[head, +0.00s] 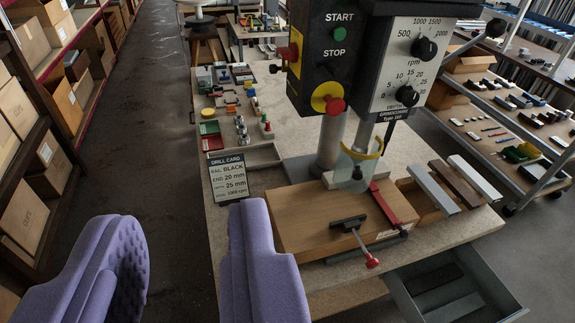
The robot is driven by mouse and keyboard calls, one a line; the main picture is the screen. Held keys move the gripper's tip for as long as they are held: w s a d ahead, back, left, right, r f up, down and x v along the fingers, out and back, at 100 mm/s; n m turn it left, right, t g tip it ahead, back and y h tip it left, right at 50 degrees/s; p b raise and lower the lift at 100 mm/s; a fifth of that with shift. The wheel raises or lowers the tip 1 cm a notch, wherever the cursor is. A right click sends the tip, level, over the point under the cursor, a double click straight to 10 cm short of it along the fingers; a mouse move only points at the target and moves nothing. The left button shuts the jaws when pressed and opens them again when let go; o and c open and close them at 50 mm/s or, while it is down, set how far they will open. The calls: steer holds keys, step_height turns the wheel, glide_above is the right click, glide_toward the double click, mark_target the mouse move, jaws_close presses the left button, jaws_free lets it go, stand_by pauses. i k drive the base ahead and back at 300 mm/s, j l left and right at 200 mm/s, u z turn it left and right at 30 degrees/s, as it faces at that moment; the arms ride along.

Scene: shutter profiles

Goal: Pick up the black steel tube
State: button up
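My gripper (186,213) shows as two purple padded fingers at the lower left, wide apart with only floor between them. Its right finger overlaps the bench's front left side. Three long bars lie side by side on a wooden rest at the bench's right: a grey bar (433,190), a dark brown bar (455,185) and a whitish bar (474,179). None of them looks clearly black. Dark flat shapes (437,277) lie in an open grey drawer (489,265) below; I cannot tell whether one is the black steel tube. A drill card (228,178) reads "RAIL BLACK".
A drill press (345,60) stands over a wooden block (310,218) with a black clamp (348,223) and a red bar (385,204). Small parts crowd the bench's back left. Shelves of boxes (22,208) line the left; a parts rack (510,115) stands right. The aisle floor is clear.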

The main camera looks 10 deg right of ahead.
mark_target(426, 283)
steer(key=z, duration=1.55)
